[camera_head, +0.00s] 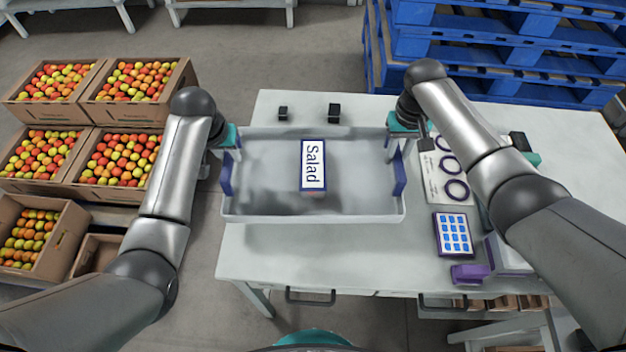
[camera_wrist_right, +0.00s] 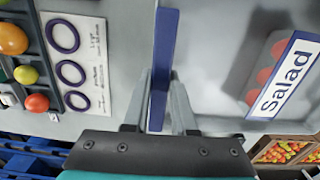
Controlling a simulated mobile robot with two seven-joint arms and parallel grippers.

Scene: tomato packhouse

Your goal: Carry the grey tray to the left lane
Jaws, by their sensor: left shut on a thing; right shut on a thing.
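The grey tray (camera_head: 270,208) with blue end handles is in the middle of the head view, over the left part of the white table. A pack labelled "Salad" (camera_head: 313,166) sits inside it; red round items show in the pack in the right wrist view (camera_wrist_right: 288,82). My left gripper (camera_head: 228,156) is shut on the tray's left handle (camera_head: 226,174). My right gripper (camera_wrist_right: 160,100) is shut on the tray's right handle (camera_wrist_right: 165,45), with a finger on each side. I cannot tell whether the tray clears the table. No marked lane is identifiable.
The white table (camera_head: 330,258) carries two small black blocks behind the tray, a sheet with purple rings (camera_head: 447,170), and a blue-buttoned panel (camera_head: 453,234). Boxes of tomatoes (camera_head: 125,90) stand at left. Blue pallets (camera_head: 500,50) are stacked behind at right.

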